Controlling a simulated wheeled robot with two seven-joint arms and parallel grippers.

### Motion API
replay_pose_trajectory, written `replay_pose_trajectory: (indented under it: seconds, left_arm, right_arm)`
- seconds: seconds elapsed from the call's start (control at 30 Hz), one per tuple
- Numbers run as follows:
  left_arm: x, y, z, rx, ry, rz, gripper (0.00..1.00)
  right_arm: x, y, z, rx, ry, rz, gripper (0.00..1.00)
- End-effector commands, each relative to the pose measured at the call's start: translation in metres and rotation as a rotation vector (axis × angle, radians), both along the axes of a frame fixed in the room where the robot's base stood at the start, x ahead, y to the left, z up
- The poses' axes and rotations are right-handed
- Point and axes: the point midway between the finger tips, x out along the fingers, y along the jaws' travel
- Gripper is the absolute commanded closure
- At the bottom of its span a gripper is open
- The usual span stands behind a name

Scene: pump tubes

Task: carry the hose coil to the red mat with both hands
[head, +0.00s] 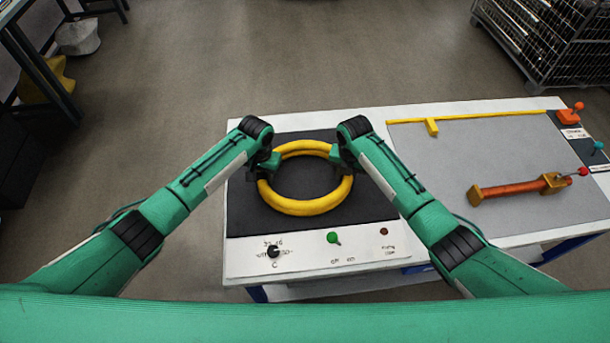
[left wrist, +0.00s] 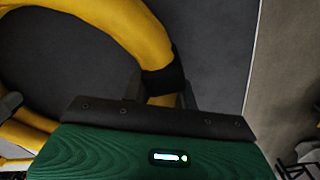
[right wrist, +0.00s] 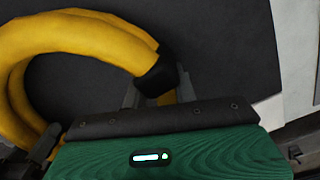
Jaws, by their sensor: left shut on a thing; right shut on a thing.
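The hose coil (head: 305,208) is a thick yellow ring over a dark panel (head: 250,217) on the left part of the bench. I cannot tell whether it rests on the panel or hangs just above it. My left gripper (head: 267,165) is shut on its left side and my right gripper (head: 343,160) on its right side. Black bands on the coil show beside the jaws in the left wrist view (left wrist: 165,79) and the right wrist view (right wrist: 159,74). The gripped spots are partly hidden. I see no red mat in any view.
A grey surface (head: 470,150) lies to the right, with a yellow bar (head: 465,115) along its back and an orange-brown cylinder (head: 520,188) on it. A green switch (head: 333,238) and a black knob (head: 273,251) are at the front. A wire cage (head: 550,40) stands behind right.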

Motion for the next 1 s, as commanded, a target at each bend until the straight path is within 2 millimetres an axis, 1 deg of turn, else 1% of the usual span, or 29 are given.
replay_pose_trajectory:
  seconds: [0.27, 0.57, 0.77, 1.0]
  left_arm:
    - [0.000, 0.000, 0.000, 0.000, 0.000, 0.000, 1.00]
    - [0.001, -0.001, 0.007, -0.002, -0.002, 0.000, 1.00]
    - [0.001, -0.001, 0.019, -0.002, -0.002, 0.000, 1.00]
    - [0.001, -0.001, 0.039, -0.002, -0.002, 0.000, 1.00]
  right_arm:
    - [0.000, 0.000, 0.000, 0.000, 0.000, -0.001, 1.00]
    - [0.001, 0.000, 0.007, 0.001, -0.001, -0.001, 1.00]
    - [0.001, 0.000, 0.019, 0.001, -0.001, -0.001, 1.00]
    - [0.001, 0.000, 0.038, 0.001, -0.001, -0.002, 1.00]
